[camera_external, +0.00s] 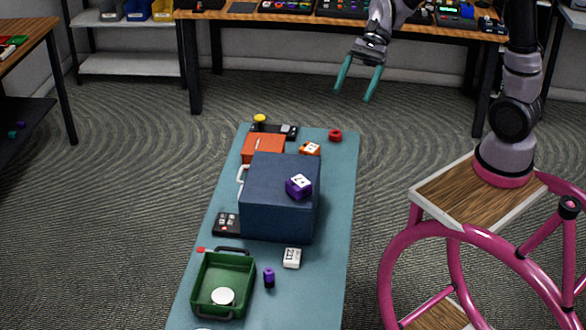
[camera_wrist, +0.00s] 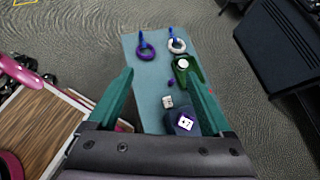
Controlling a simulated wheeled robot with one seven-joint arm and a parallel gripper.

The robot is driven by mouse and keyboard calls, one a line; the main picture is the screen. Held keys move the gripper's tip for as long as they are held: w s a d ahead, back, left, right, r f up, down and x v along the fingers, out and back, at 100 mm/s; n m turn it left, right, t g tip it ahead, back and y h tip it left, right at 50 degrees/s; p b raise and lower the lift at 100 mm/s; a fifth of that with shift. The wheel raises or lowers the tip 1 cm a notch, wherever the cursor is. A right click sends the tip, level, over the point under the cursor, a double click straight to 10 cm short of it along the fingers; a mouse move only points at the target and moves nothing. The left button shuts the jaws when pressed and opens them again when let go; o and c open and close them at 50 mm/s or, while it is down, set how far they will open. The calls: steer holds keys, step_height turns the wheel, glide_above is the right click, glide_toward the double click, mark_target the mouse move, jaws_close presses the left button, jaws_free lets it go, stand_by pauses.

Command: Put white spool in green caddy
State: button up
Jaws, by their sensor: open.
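The green caddy (camera_external: 238,265) stands upright on the teal table with a round white piece (camera_external: 222,297) inside it. The caddy (camera_wrist: 195,76) and the white piece (camera_wrist: 183,64) also show in the wrist view. A white ring (camera_wrist: 183,47) with a blue upright piece at it lies beyond the caddy, on the table. I cannot tell for sure whether the round piece or the ring is the white spool. My gripper (camera_external: 352,92) is open and empty, raised beyond the table's far end and apart from everything; its fingers (camera_wrist: 160,75) show in the wrist view.
A white labelled block (camera_external: 292,258) and a small purple cylinder (camera_external: 269,278) lie near the caddy. A purple ring (camera_wrist: 146,53) lies beside the white ring.

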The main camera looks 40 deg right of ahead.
steer(key=d+r+n+t+h, duration=0.2)
steer(key=d+n+t, duration=0.1)
steer(key=d, duration=0.7)
steer(key=s+d+r+n+t+h, duration=0.1)
steer(key=d+r+n+t+h, duration=0.1)
steer(key=d, duration=0.9)
steer(key=d+r+n+t+h, duration=0.3)
steer(key=d+t, duration=0.3)
steer(key=d, duration=0.4)
steer(key=shift+s+d+r+n+h, duration=0.2)
steer(key=shift+n+h, duration=0.1)
steer(key=shift+h, duration=0.2)
